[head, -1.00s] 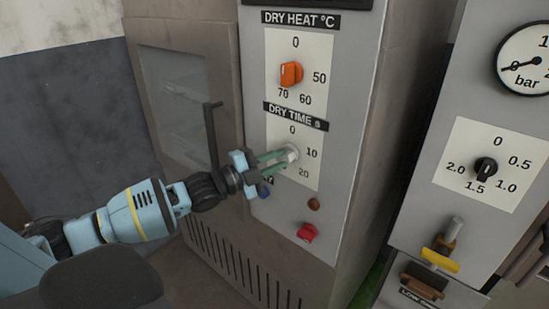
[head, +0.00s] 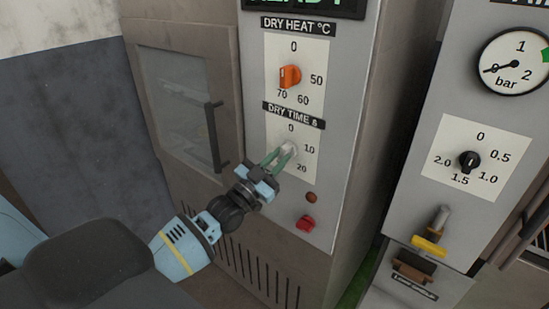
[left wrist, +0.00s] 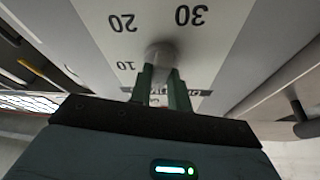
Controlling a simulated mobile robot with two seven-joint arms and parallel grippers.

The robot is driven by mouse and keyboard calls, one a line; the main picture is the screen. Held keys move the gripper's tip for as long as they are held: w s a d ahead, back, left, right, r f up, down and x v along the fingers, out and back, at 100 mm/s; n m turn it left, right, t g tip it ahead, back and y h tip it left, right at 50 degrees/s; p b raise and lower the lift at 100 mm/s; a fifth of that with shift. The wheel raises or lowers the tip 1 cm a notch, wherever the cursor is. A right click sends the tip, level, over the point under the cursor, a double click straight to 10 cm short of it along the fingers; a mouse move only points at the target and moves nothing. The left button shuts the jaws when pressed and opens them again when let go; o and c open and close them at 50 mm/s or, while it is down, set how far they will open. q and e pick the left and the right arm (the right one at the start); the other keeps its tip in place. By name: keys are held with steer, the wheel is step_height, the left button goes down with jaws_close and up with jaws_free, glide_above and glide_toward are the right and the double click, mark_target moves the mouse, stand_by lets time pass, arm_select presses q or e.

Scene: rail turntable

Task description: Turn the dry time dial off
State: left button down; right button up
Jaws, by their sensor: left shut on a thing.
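The dry time dial (head: 290,148) is a pale, light-grey knob on a white scale plate under the black "DRY TIME s" label, with 0 above it and 10 and 20 to its right. It also shows in the left wrist view (left wrist: 160,53), with 10, 20 and 30 upside down around it. My left gripper (head: 283,154) reaches up to it from below left, its green fingers shut on the dial. The fingers also show in the left wrist view (left wrist: 162,84). The fingers partly hide the dial, and I cannot tell its exact setting. My right gripper is not in view.
Above is the orange dry heat dial (head: 289,76). Below are a brown button (head: 311,197) and a red knob (head: 305,223). A door handle (head: 213,135) stands out at the left. A second panel with a black dial (head: 469,161) and gauge (head: 513,62) is at the right.

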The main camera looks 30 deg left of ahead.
arm_select(q)
steer(key=shift+d+r+n+t+y+p, duration=0.2)
steer(key=shift+n+y, duration=0.35)
steer(key=shift+n, duration=0.65)
steer(key=shift+a+f+n+t+y+p, duration=0.1)
steer(key=shift+n+y+p, duration=0.15)
steer(key=shift+n+y, duration=0.65)
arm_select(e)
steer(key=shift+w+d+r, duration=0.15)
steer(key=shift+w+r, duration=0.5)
arm_select(q)
steer(key=shift+n, duration=0.5)
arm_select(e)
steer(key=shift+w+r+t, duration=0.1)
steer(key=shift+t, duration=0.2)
arm_select(q)
steer(key=c, duration=1.3)
jaws_free()
steer(key=shift+s+f, duration=0.45)
steer(key=v, duration=0.3)
steer(key=b+v, duration=0.1)
steer(key=v, duration=0.2)
steer(key=shift+s+r, duration=0.1)
steer(key=shift+s, duration=0.3)
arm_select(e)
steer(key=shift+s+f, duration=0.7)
